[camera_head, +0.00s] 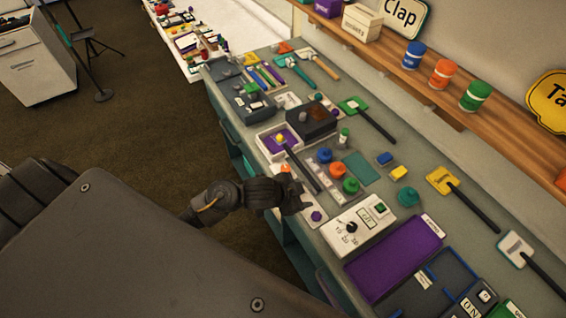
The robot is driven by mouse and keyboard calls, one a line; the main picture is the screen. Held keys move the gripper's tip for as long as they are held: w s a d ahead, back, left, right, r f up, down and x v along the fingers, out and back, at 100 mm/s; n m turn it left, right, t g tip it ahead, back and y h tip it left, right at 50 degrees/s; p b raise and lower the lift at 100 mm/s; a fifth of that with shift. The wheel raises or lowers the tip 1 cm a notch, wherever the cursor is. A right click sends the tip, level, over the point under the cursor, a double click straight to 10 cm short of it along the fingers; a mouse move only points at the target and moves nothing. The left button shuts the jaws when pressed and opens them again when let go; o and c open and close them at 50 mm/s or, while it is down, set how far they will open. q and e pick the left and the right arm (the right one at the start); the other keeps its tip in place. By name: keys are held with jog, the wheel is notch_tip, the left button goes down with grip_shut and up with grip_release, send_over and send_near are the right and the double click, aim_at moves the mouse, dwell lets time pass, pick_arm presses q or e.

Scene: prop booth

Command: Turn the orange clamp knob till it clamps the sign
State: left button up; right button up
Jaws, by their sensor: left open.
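My left gripper (296,190) is open over the near edge of the bench, its arm reaching in from the left. A small orange piece (285,168), which may be the clamp knob, shows right at its upper finger. I cannot tell whether they touch. A sign with a black handle (303,168) lies just beyond, its purple head (283,139) over a white tray. Whether this is the sign for the clamp, and how the clamp grips it, is too small to tell. The right gripper is out of view.
A white control box (360,224) and a purple case (394,258) lie nearer. More paddle signs, such as a yellow one (441,180), lie behind. A wooden shelf (400,62) runs along the wall.

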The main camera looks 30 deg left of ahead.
aim_at(285, 168)
pick_arm(q)
jog(key=w+m, duration=0.1)
jog(key=w+r+m+h, duration=0.1)
jog(key=w+d+r+m, duration=0.1)
jog(key=w, duration=0.1)
jog(key=shift+g+h, duration=0.3)
jog(key=shift+w+a+r+m+g, duration=0.35)
jog(key=shift+w+a+m+g, duration=0.25)
jog(key=shift+w+m, duration=0.25)
jog(key=a, duration=0.2)
jog(key=w+a+r+m+g, duration=0.1)
jog(key=a, duration=0.1)
jog(key=a+g, duration=0.1)
jog(key=shift+w+a+r+m+p, duration=0.2)
jog(key=shift+w+a+m+p, duration=0.1)
jog(key=shift+a, duration=0.1)
jog(key=a+r+g+y, duration=0.2)
jog(key=a+r+g, duration=0.15)
jog(key=a, duration=0.55)
jog(key=shift+t, duration=0.35)
jog(key=x, duration=0.3)
jog(key=p+x, duration=0.1)
jog(key=x, duration=0.3)
jog(key=d+x, duration=0.1)
jog(key=x, duration=0.2)
jog(key=shift+s+d+f+p, duration=0.1)
jog(key=shift+s+f+p, duration=0.1)
jog(key=shift+s+p, duration=0.1)
jog(key=c, duration=1)
